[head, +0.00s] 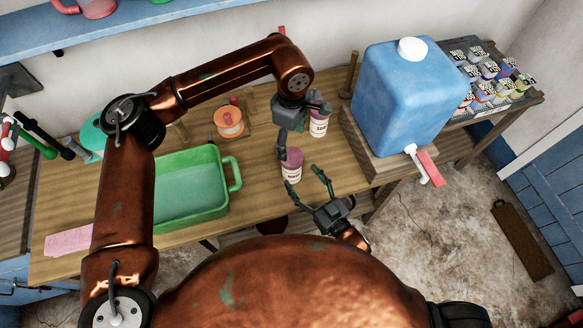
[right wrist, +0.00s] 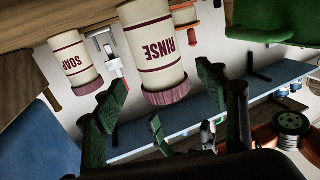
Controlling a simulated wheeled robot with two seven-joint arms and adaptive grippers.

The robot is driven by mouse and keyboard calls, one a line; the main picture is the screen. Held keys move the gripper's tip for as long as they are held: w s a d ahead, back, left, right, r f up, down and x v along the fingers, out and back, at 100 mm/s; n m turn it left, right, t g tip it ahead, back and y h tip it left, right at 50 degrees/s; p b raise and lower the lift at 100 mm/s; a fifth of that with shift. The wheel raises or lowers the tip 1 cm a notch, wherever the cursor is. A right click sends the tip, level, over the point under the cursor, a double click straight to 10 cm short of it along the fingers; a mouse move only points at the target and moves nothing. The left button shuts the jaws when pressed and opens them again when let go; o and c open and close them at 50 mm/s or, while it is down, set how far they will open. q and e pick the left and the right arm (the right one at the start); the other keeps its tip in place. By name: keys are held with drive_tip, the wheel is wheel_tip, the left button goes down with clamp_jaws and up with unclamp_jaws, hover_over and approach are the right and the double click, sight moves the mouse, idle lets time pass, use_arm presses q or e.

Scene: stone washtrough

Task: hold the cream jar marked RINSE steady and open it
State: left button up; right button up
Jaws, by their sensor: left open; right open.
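The cream jar marked RINSE (right wrist: 153,50) has a maroon lid and stands upright near the front edge of the wooden table; it also shows in the head view (head: 291,176). The right wrist view is upside down. My right gripper (head: 305,180) is open at the table's front edge, its fingers pointing at the jar. In the right wrist view its fingers spread to either side of the jar's lid end; contact cannot be told. My left gripper (head: 302,131) is open just above and behind the jar, pointing down, one finger by the lid's left side.
A similar jar marked SOAP (right wrist: 78,65) stands close behind, partly hidden by my left gripper. A green tub (head: 222,207) is left, an orange spool (head: 229,122) behind. A blue water container (head: 400,95) with a white spout stands right.

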sight(292, 156)
use_arm(q)
drive_tip(key=shift+s, duration=0.1)
use_arm(e)
drive_tip(key=shift+x, duration=3.15)
drive_tip(key=shift+c, duration=0.4)
clamp_jaws()
use_arm(q)
drive_tip(key=m, duration=0.4)
drive_tip(key=shift+m, duration=0.3)
drive_tip(key=m, duration=1.3)
drive_tip(key=shift+d+f, duration=0.1)
drive_tip(key=shift+f, duration=3.9)
